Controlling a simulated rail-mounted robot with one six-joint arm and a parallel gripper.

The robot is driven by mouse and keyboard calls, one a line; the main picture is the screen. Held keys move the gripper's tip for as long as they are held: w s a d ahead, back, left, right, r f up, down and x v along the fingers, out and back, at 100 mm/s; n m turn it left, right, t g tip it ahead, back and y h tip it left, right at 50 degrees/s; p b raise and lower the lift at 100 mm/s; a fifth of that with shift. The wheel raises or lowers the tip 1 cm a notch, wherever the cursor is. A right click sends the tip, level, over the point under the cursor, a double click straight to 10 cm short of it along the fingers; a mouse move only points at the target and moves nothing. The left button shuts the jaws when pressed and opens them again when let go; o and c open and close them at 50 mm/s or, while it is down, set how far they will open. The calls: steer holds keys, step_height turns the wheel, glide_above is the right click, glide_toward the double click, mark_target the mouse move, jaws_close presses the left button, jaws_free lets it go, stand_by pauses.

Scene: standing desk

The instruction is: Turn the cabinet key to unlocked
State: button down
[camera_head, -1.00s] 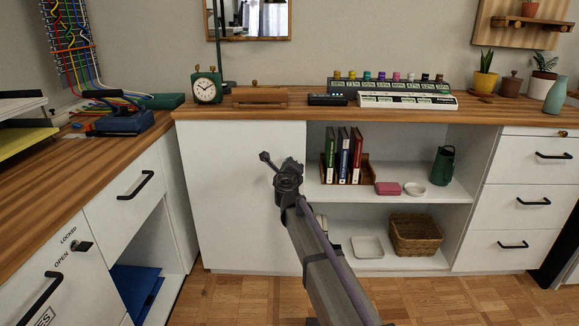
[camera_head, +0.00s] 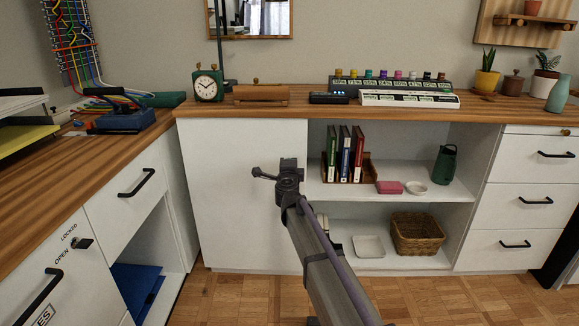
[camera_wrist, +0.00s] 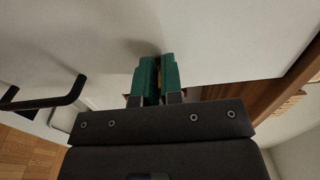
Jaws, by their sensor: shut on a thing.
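In the wrist view my gripper (camera_wrist: 157,62) has its two green fingers shut on a small yellowish piece (camera_wrist: 160,76), probably the key; only a sliver shows between them. The fingertips are right at a white cabinet front (camera_wrist: 60,35). In the head view my gripper's back (camera_head: 289,175) is in front of the plain white door (camera_head: 235,205), near its right edge, and hides the fingers, the key and the lock. I cannot read the key's angle against any marks.
A black bar handle (camera_wrist: 45,100) sticks out beside my gripper in the wrist view. The wooden counter edge (camera_wrist: 300,75) is on the other side. Open shelves (camera_head: 425,180) adjoin the door. Another lock knob (camera_head: 83,243), marked LOCKED and OPEN, is on the left cabinet.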

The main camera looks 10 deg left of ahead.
stand_by(0.3)
steer(key=c, duration=1.3)
jaws_free()
steer(key=shift+s, duration=0.15)
steer(key=s, duration=1)
steer(key=shift+s+d, duration=0.25)
steer(key=shift+d, duration=0.05)
